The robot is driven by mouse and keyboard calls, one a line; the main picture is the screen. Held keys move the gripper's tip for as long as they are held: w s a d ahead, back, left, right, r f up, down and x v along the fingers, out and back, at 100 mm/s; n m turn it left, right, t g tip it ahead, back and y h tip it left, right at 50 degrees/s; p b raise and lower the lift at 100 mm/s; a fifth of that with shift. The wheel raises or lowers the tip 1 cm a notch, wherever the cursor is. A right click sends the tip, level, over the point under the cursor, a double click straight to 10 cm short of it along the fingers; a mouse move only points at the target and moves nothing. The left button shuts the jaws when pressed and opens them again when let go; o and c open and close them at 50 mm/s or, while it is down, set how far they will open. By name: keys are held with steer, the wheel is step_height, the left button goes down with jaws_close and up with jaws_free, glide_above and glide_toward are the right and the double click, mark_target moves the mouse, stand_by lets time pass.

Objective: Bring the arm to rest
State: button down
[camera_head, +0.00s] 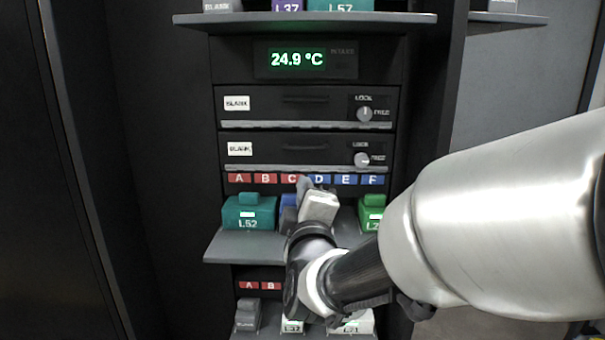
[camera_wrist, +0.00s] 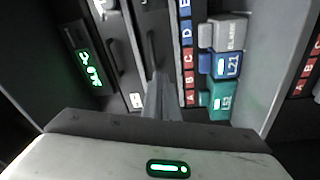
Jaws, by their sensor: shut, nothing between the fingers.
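My gripper (camera_head: 304,183) is in front of the rack, just below the red and blue letter strip in the head view. In the wrist view its fingers (camera_wrist: 161,95) are together, with nothing between them. They point toward the rack front beside the letter strip. My arm comes in from the right in the head view and covers part of the middle shelf. Whether the fingertips touch the rack cannot be told.
The middle shelf (camera_head: 240,247) holds a teal L52 block (camera_head: 247,213), a blue block (camera_wrist: 226,65), a grey BLANK block (camera_wrist: 230,33) and a green block (camera_head: 372,211). Two BLANK drawers (camera_head: 300,104) are above. More blocks (camera_head: 247,315) sit on the shelf below.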

steer(key=s+d+m+g+p, duration=0.4)
steer(key=s+d+m+g, duration=0.2)
steer(key=s, duration=0.7)
steer(key=s+d+f+m+g+h+p, duration=0.1)
steer(key=s+d+m+g+p, duration=0.3)
steer(key=s+d+m+g, duration=0.3)
steer(key=s+d+m, duration=0.1)
steer(key=s+m, duration=0.1)
steer(key=s, duration=0.3)
steer(key=shift+s+f+g+p, duration=0.15)
steer(key=shift+s+g+p, duration=0.15)
steer(key=shift+s, duration=0.1)
steer(key=shift+a, duration=0.1)
